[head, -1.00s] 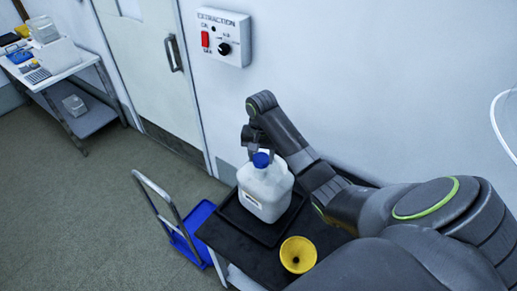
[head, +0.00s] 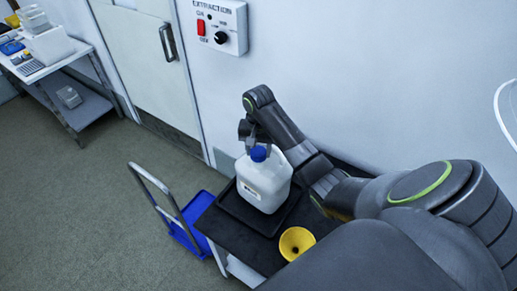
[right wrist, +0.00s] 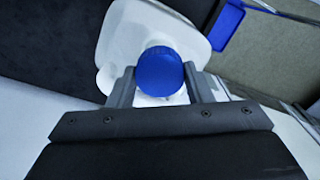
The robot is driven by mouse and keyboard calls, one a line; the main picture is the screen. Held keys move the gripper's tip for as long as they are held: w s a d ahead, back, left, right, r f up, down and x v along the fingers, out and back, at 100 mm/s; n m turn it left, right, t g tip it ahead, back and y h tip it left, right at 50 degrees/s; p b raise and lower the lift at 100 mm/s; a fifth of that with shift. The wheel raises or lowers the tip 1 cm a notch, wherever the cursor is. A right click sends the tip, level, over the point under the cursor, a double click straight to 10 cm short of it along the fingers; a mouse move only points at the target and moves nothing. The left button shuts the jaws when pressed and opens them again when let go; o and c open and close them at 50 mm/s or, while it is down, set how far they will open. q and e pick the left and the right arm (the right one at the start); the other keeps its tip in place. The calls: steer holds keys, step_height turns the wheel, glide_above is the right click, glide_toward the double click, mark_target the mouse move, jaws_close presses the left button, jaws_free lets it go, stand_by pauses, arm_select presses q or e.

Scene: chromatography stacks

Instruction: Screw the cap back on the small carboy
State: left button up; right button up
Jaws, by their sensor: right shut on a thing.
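The small carboy (head: 263,186) is a white jug with a label, standing upright in a black tray (head: 226,206) on the dark-topped cart. Its blue cap (head: 259,154) sits over the neck. My right gripper (head: 262,144) is above the carboy, shut on the cap. The right wrist view shows the blue cap (right wrist: 159,71) between the two grey fingertips (right wrist: 160,85), with the white carboy (right wrist: 130,35) below it. How far the cap is threaded cannot be told. My left gripper is not in view.
A yellow funnel (head: 296,243) stands on the cart top (head: 236,240), in front of the tray. A blue hand trolley (head: 190,222) is on the floor to the left. The extraction control box (head: 219,25) is on the wall behind. A side table (head: 62,55) stands far left.

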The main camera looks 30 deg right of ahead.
steer(key=shift+s, duration=0.1)
steer(key=shift+f, duration=0.3)
steer(key=shift+f, duration=0.75)
steer(key=shift+f, duration=0.35)
stand_by(0.3)
